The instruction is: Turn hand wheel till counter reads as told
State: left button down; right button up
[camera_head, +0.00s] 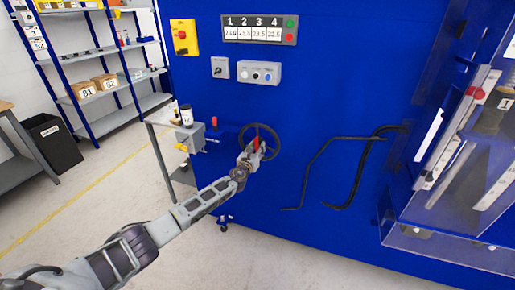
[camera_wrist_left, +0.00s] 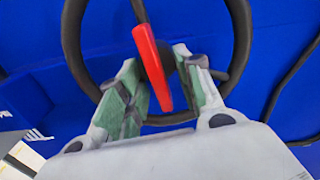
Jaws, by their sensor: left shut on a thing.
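The black hand wheel (camera_head: 277,143) stands on the front of the blue machine. Its rim also fills much of the left wrist view (camera_wrist_left: 241,40). A red bar (camera_wrist_left: 150,62) crosses the middle of the wheel, tilted in the left wrist view. My left gripper (camera_head: 254,151) is at the wheel's centre, with one finger on each side of the red bar, shut on the wheel's middle part. The fingers partly hide the hub. A numbered display (camera_head: 259,34) with columns 1 to 4 is above; its small digits are hard to read. My right gripper is not in view.
Bent black bars (camera_head: 311,165) stick out to the right of the wheel. A clear guard (camera_head: 445,245) is at far right. A grey box with levers (camera_head: 190,138) stands on a small table at left. Shelves (camera_head: 110,88) stand behind; the floor in front is clear.

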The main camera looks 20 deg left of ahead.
pick_arm(q)
jog(key=shift+f+m, duration=0.1)
jog(key=shift+m, duration=0.3)
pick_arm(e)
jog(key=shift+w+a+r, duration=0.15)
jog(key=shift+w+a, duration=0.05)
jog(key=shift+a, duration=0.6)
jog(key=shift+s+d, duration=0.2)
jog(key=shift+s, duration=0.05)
pick_arm(q)
jog(key=c, duration=1.1)
grip_release()
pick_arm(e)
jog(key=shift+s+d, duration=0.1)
pick_arm(q)
jog(key=s, duration=1.2)
jog(key=shift+a, duration=0.25)
